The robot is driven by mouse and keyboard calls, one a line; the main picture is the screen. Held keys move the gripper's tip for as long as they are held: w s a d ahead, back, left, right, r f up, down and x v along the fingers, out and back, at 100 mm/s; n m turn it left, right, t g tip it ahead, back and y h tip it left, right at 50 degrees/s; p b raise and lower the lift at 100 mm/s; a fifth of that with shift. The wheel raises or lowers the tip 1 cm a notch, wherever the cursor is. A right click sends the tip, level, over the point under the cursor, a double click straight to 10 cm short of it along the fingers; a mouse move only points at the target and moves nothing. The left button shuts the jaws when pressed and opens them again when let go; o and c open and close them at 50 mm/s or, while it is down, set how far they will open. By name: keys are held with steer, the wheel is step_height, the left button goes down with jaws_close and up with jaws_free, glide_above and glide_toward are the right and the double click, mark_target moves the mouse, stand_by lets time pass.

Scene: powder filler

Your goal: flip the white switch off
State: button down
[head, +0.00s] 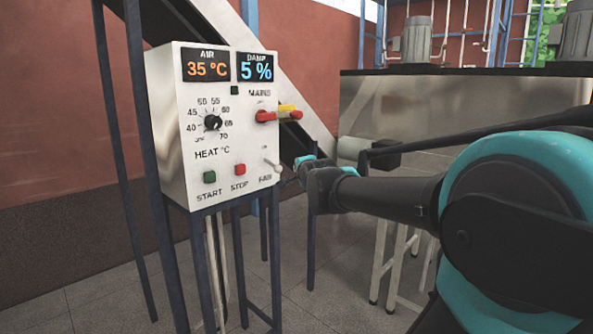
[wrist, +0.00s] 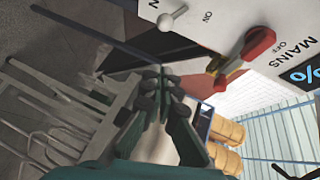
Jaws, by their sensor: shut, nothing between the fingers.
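The white switch (head: 272,165) is a small lever with a round tip, above the FAN label at the lower right of the grey control box (head: 222,125). In the wrist view the white switch (wrist: 172,19) is at the top, angled off the panel, near an ON mark. My gripper (head: 284,181) is beside the box's lower right edge, close to the switch in the head view. In the wrist view my gripper (wrist: 160,75) has its fingers together and empty, below the switch, with a visible gap in the picture. True depth between them is hard to tell.
A red-handled MAINS switch (head: 266,116) sits above the white switch and also shows in the wrist view (wrist: 255,45). A black heat dial (head: 212,122), green START button (head: 209,177) and red STOP button (head: 240,170) share the panel. Blue legs support the box.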

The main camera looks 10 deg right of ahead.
steer(key=shift+s+r, duration=0.15)
steer(key=shift+s, duration=0.4)
steer(key=s+d+f+n+g, duration=0.1)
steer(key=s+f+n+g, duration=0.25)
steer(key=s+f, duration=0.6)
steer(key=s+d+f+n+g, duration=0.1)
steer(key=s+f+n+g, duration=0.3)
steer(key=f, duration=1)
steer(key=s+f+n+g, duration=0.3)
steer(key=s+f+n, duration=0.5)
steer(key=s+f, duration=0.4)
steer(key=s, duration=0.3)
steer(key=shift+s+f+g, duration=0.25)
steer(key=shift+f+g, duration=0.05)
steer(key=shift+g, duration=0.05)
steer(key=shift+n, duration=0.25)
